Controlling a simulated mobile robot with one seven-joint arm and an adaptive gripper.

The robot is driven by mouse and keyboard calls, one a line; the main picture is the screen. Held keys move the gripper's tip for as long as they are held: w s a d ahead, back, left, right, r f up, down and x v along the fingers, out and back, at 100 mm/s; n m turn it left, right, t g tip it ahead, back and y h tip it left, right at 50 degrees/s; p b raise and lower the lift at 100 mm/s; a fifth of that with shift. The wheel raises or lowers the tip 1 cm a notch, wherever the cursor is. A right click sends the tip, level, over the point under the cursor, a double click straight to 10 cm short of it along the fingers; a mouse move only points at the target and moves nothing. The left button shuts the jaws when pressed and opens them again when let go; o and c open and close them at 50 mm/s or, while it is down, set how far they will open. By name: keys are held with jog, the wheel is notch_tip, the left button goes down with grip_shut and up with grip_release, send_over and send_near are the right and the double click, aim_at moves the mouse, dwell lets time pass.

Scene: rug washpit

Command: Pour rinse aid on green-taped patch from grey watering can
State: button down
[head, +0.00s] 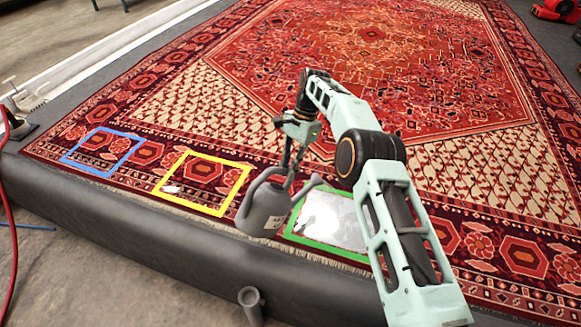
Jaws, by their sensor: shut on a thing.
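The grey watering can (263,209) hangs from my gripper (288,181), which is shut on its upper part, seemingly the handle. The can is held near the rug's front edge, close to upright, with its spout pointing right toward the green-taped patch (297,237). The spout tip is over or near the patch's upper left part; its exact height cannot be told. A pale whitish area fills much of the green square. My arm hides the patch's right side. No stream from the spout is visible.
A yellow-taped square (235,187) with a small white spot and a blue-taped square (137,146) lie to the left on the patterned rug (375,60). A grey upright pipe (250,299) stands at the front. A red hose (12,240) runs at the left edge.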

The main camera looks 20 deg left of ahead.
jog(key=shift+s+d+r+p, duration=0.1)
jog(key=shift+s+p, duration=0.15)
jog(key=shift+s, duration=0.3)
jog(key=shift+s+d+r+p, duration=0.1)
jog(key=shift+s+p, duration=0.15)
jog(key=shift+s, duration=0.3)
jog(key=shift+s+d+p, duration=0.2)
jog(key=shift+s+p, duration=1.5)
jog(key=shift+s, duration=2.75)
jog(key=s+p, duration=0.2)
jog(key=s, duration=0.6)
jog(key=shift+d, duration=0.25)
jog(key=shift+f, duration=0.15)
